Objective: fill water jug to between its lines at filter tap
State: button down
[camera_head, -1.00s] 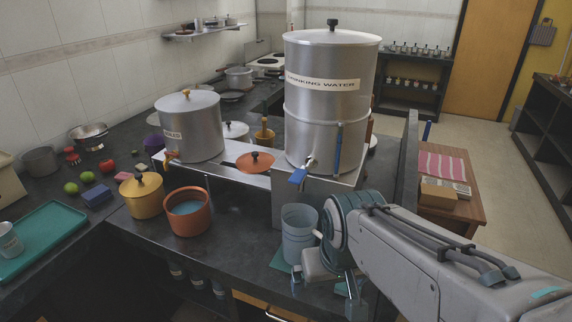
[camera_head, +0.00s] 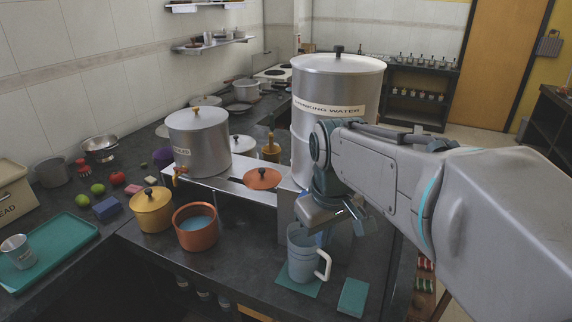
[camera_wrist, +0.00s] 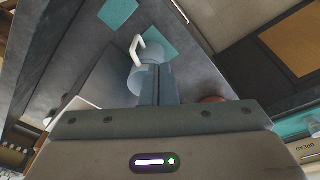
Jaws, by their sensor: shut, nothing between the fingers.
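The blue-grey water jug (camera_head: 302,262) stands upright on a teal mat (camera_head: 299,285) near the counter's front edge. Its white handle (camera_head: 325,264) points right. The large steel canister labelled DRINKING WATER (camera_head: 335,85) stands behind it; my arm hides its lower part and its tap. My gripper (camera_head: 323,238) is above and in front of the jug's upper right side. In the wrist view its two fingers (camera_wrist: 158,72) are together and empty, overlapping the jug (camera_wrist: 143,80); I cannot tell whether they touch it. The jug's water level and lines cannot be made out.
A second teal mat (camera_head: 353,297) lies right of the jug. An orange pot with bluish liquid (camera_head: 196,238) and a yellow lidded pot (camera_head: 152,211) stand left. A smaller steel canister (camera_head: 198,142) sits on the raised shelf. Counter between the orange pot and jug is clear.

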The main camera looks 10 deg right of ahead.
jog(key=w+a+r+n+g+p, duration=0.1)
jog(key=w+r+n+p, duration=0.5)
jog(key=w+r, duration=0.6)
notch_tip(320, 180, up, 4)
jog(key=shift+w+a+f+n+g+p, duration=0.15)
jog(key=shift+a+n+g+p, duration=0.2)
jog(key=shift+n, duration=0.35)
jog(key=shift+d, duration=0.1)
notch_tip(320, 180, down, 14)
jog(key=shift+p, duration=0.7)
